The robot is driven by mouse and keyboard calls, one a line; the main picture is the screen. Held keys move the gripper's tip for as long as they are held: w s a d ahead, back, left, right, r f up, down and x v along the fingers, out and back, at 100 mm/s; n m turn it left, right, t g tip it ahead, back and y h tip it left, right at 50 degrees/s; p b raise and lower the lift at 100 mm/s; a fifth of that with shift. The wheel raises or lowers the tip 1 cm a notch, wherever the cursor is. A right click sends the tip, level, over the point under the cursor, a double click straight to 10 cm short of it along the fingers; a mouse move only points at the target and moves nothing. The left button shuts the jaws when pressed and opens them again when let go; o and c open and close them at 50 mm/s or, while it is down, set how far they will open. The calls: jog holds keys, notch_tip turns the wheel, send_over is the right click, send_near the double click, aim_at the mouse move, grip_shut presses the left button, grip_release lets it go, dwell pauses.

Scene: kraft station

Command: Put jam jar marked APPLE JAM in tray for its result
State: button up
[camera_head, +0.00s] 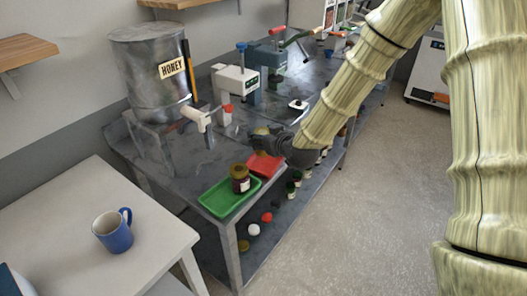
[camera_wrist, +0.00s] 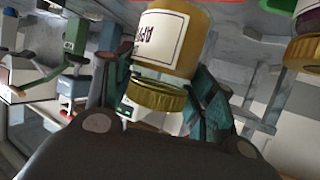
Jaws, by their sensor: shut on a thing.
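My gripper (camera_head: 274,141) is shut on a jam jar (camera_wrist: 172,40) with amber contents, a gold lid and a white label. In the wrist view the label reads "APP", with the rest out of sight. In the head view only a small yellowish part of this jar (camera_head: 262,131) shows by the fingers, beside and above the red tray (camera_head: 263,166). The green tray (camera_head: 217,207) lies to the left of the red tray, at the bench's near end. A dark jar (camera_head: 240,180) with a gold lid stands in the green tray. The red tray looks empty, though my gripper partly covers it.
A metal honey tank (camera_head: 145,70) with a tap stands at the bench's back left. Bench machines (camera_head: 237,82) stand behind my gripper. Several jars and lids (camera_head: 267,217) sit on the lower shelf. A blue mug (camera_head: 113,232) is on the white table (camera_head: 70,215).

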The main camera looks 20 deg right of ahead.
aim_at(263, 153)
jog(key=shift+f+p, duration=0.75)
jog(key=shift+f, duration=2.45)
jog(key=shift+f, duration=0.2)
jog(key=o, duration=1.4)
jog(key=shift+s+r, duration=0.15)
jog(key=shift+r, duration=0.1)
